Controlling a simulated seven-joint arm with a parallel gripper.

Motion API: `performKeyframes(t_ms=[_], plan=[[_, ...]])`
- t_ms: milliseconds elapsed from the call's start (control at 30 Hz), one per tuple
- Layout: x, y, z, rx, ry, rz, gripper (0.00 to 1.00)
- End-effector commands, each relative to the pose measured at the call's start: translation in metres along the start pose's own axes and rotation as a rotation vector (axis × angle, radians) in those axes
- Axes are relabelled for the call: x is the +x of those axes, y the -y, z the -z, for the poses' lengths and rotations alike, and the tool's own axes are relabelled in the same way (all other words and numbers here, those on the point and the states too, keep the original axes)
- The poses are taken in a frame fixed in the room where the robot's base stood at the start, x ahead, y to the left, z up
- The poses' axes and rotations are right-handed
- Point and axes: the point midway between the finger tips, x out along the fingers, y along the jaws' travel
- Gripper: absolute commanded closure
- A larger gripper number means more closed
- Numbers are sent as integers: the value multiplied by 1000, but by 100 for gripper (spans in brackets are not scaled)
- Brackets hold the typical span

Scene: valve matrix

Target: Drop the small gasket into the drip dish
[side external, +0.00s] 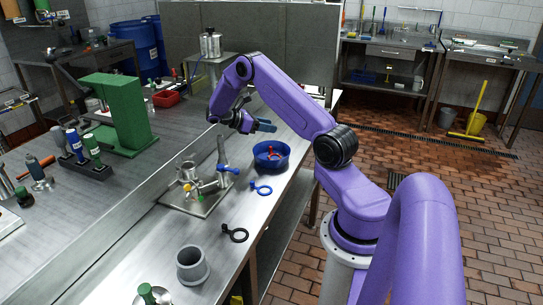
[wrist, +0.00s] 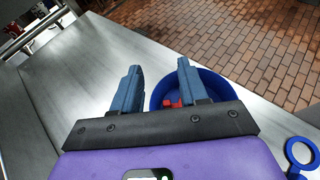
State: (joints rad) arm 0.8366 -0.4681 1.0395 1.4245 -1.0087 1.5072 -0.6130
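The blue round drip dish (side external: 258,163) stands on the steel bench, with a small red gasket-like piece (side external: 273,152) inside it. In the wrist view the dish (wrist: 219,82) and the red piece (wrist: 172,104) are partly hidden behind a finger. A blue ring gasket with a tab (side external: 262,189) lies flat on the bench in front of the dish; its ring also shows in the wrist view (wrist: 291,150). A black ring gasket with a tab (side external: 236,233) lies nearer the camera. My gripper (side external: 265,126) is above the bench behind the dish. Its fingers (wrist: 158,84) are apart with nothing between them.
A grey cup (side external: 192,265) is at the near end. A green block stand (side external: 118,115) is on the left bench. The bench edge drops to the brick floor.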

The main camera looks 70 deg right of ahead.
Motion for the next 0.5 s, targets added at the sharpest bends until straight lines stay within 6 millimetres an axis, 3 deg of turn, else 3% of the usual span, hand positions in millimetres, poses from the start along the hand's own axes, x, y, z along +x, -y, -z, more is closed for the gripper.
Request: performKeyframes(t_ms=[267,500], plan=[[-4,0,0,0,0,-1,57],[-38,0,0,1,-1,-4,57]])
